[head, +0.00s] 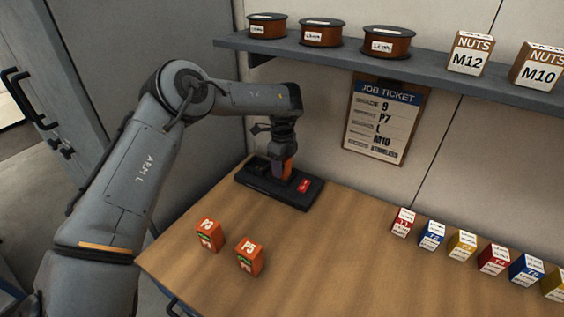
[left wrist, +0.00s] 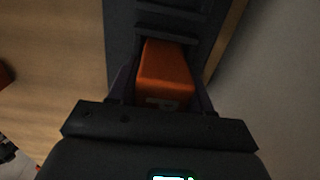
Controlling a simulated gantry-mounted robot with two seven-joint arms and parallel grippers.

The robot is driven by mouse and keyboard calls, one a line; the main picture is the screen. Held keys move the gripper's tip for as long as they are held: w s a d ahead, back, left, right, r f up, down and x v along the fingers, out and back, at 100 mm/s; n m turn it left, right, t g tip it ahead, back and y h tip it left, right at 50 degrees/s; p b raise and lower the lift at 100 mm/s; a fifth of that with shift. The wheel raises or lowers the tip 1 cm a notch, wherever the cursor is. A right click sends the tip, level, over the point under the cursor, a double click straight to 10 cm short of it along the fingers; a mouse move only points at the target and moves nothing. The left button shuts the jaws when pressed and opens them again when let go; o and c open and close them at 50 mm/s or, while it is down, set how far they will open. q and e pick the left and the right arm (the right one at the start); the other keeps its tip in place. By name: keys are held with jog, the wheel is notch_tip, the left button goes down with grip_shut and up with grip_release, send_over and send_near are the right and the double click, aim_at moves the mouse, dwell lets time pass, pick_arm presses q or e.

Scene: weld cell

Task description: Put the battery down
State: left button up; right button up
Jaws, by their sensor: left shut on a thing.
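My left gripper (head: 283,160) points down at the back left of the bench and is shut on an orange battery (head: 288,170). In the left wrist view the battery (left wrist: 166,72) sits between the two fingers. The battery is over the middle of a black charger base (head: 268,191). I cannot tell whether its hidden lower end touches the base. Two more orange batteries stand on the bench, one marked P3 (head: 208,235) and one marked P5 (head: 249,257). My right gripper is not in view.
The wooden bench (head: 340,270) is clear in the middle. Several coloured small boxes (head: 432,236) stand in a row at the right. A job ticket clipboard (head: 383,120) hangs on the wall. A shelf (head: 420,67) above holds spools and nut boxes.

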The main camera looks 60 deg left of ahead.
pick_arm(q)
jog(key=shift+f, duration=0.15)
jog(key=o, duration=1.3)
jog(key=shift+r+p, duration=0.45)
jog(key=shift+r, duration=2.5)
jog(key=shift+w+d, duration=0.1)
